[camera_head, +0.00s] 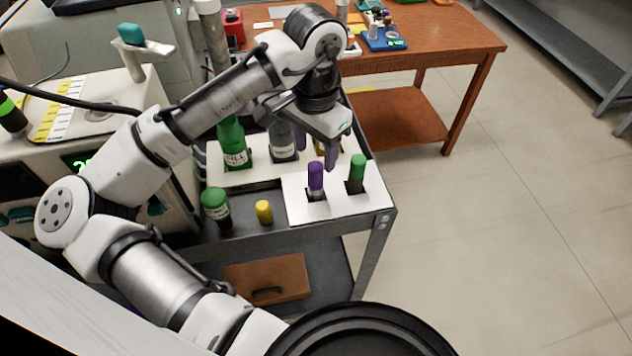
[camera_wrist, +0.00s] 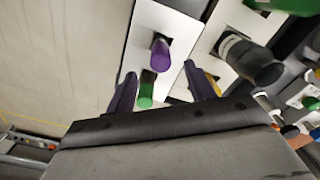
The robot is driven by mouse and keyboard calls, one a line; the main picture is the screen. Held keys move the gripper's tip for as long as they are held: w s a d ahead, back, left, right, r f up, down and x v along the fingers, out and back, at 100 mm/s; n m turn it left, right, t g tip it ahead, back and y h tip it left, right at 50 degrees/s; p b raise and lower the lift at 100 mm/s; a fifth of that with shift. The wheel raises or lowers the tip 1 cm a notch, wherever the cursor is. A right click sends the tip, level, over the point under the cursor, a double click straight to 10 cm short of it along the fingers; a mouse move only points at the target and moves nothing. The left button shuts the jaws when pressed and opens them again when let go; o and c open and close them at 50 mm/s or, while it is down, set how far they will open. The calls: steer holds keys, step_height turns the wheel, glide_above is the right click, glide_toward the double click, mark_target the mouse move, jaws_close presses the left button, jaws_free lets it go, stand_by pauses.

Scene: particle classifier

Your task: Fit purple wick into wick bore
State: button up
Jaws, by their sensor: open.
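The purple wick (camera_head: 316,176) stands upright in a dark square opening in a white plate (camera_head: 292,203) at the cart's right front. Its lower part is grey; how deep it sits cannot be told. It also shows in the wrist view (camera_wrist: 160,55). A green-capped wick (camera_head: 357,170) stands in a second square opening beside it, also visible in the wrist view (camera_wrist: 146,92). My gripper (camera_head: 317,153) is open and empty, with purple fingertips, just above and behind the purple wick. In the wrist view my gripper (camera_wrist: 161,86) has the green cap between its fingers in the picture, apparently below them.
A green-capped jar (camera_head: 216,205) and a yellow cap (camera_head: 264,211) stand at the front left. Open floor lies right of the cart.

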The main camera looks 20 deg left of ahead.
mark_target(315, 165)
steer(key=shift+w+f+p, duration=0.1)
steer(key=shift+f+p, duration=0.6)
steer(key=shift+f, duration=2.75)
steer(key=shift+c, duration=0.4)
steer(key=c, duration=1)
steer(key=shift+c, duration=0.2)
steer(key=shift+r, duration=0.15)
